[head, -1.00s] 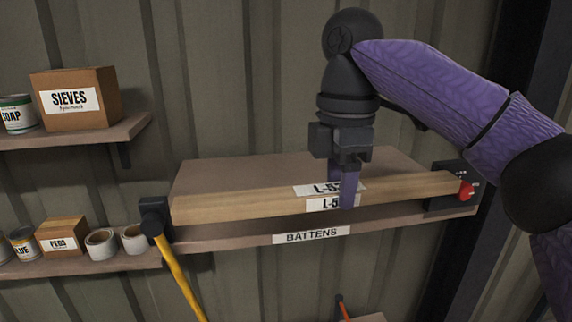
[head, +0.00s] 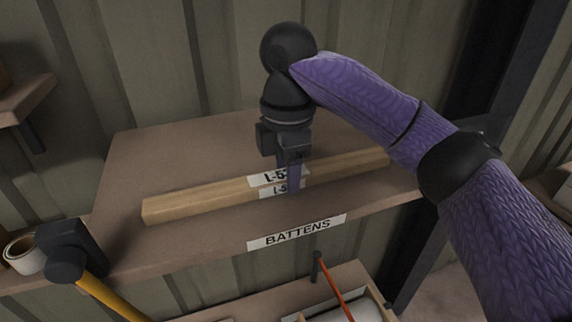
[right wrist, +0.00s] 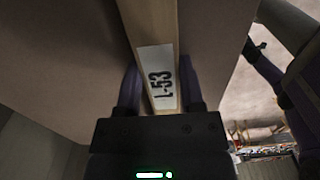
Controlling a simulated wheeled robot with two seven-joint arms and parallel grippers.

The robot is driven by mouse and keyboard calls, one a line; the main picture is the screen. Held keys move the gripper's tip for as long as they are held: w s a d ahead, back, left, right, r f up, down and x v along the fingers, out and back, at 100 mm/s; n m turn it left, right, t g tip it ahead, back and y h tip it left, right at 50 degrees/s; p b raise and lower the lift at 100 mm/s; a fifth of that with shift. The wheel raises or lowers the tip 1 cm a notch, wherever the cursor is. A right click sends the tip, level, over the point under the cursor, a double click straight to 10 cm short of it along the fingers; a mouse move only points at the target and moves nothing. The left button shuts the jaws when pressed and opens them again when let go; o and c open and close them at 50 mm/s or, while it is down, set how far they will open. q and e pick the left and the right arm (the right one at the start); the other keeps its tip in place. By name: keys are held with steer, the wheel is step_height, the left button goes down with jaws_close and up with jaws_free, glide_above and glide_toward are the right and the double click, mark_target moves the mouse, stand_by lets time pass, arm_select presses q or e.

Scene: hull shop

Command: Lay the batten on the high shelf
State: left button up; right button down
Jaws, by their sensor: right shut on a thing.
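The batten (head: 205,204) is a long pale wooden bar with a white L-53 label. In the head view it lies lengthwise over the high shelf (head: 150,160), a brown board marked BATTENS (head: 296,232). I cannot tell for sure whether its underside touches the board. My right gripper (head: 289,180) comes from above and is shut on the batten near its label. In the right wrist view the fingers (right wrist: 160,92) stand on both sides of the batten (right wrist: 152,25).
A black-headed mallet (head: 70,252) with a yellow handle is at the shelf's left front corner. A white roll (head: 24,255) sits left of it. A corrugated wall (head: 190,60) stands behind. Bare board shows behind and in front of the batten. A lower shelf is below.

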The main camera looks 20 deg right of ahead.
steer(key=shift+s, duration=0.45)
steer(key=c, duration=0.6)
jaws_free()
steer(key=o, duration=0.4)
steer(key=shift+w, duration=0.3)
steer(key=shift+s, duration=0.1)
step_height(320, 180, up, 12)
steer(key=shift+r, duration=0.15)
